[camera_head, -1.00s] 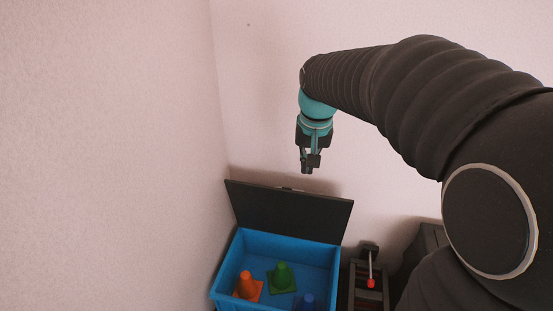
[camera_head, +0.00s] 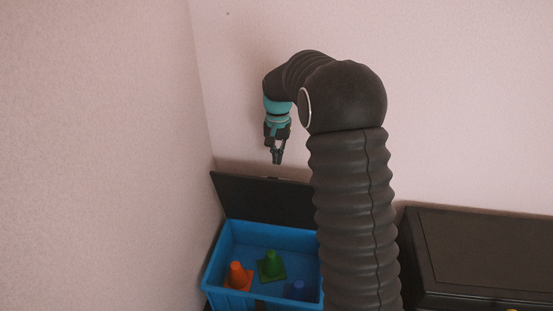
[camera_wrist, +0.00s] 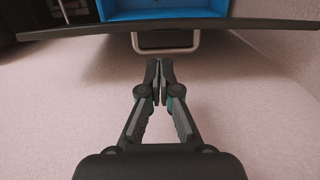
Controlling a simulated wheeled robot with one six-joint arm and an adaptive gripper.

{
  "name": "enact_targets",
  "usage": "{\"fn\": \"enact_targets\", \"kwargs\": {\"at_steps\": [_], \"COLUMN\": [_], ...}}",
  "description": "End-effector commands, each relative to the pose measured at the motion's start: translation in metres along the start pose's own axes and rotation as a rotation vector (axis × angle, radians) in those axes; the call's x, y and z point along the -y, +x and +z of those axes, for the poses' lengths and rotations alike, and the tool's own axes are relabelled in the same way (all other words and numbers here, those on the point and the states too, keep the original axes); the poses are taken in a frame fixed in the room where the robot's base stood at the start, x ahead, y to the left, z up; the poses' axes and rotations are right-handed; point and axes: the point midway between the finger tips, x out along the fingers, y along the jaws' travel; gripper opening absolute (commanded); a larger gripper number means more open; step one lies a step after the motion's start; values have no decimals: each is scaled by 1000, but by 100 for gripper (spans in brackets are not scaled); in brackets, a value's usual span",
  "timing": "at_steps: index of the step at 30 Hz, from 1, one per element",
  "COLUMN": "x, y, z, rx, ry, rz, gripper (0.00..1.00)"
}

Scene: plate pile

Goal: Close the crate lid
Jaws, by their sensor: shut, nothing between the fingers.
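The blue crate (camera_head: 228,255) stands low near the wall corner. Its dark lid (camera_head: 262,199) is open and stands up along the crate's back edge. My gripper (camera_head: 277,161) is shut and empty, above the lid's top edge and apart from it. In the wrist view my gripper (camera_wrist: 159,64) points toward the lid (camera_wrist: 85,30), which shows edge-on as a dark band with a metal handle (camera_wrist: 166,49) just beyond the fingertips. The blue crate (camera_wrist: 165,8) shows past the lid. My arm hides the crate's right side and part of the lid in the head view.
Inside the crate are an orange cone (camera_head: 237,276), a green cone (camera_head: 271,265) and a blue cone (camera_head: 298,289). A dark cabinet (camera_head: 480,255) stands at the right. Pink walls (camera_head: 100,120) rise left of and behind the crate.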

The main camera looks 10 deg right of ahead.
Motion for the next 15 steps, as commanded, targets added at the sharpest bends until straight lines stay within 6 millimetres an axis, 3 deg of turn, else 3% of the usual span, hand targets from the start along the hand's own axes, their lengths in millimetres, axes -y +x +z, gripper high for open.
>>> {"fn": "enact_targets", "kwargs": {"at_steps": [6, 15], "x": [0, 0], "y": [40, 73], "z": [1, 0], "rx": [4, 1], "ry": [-1, -1], "rz": [2, 0], "gripper": [0, 0]}}
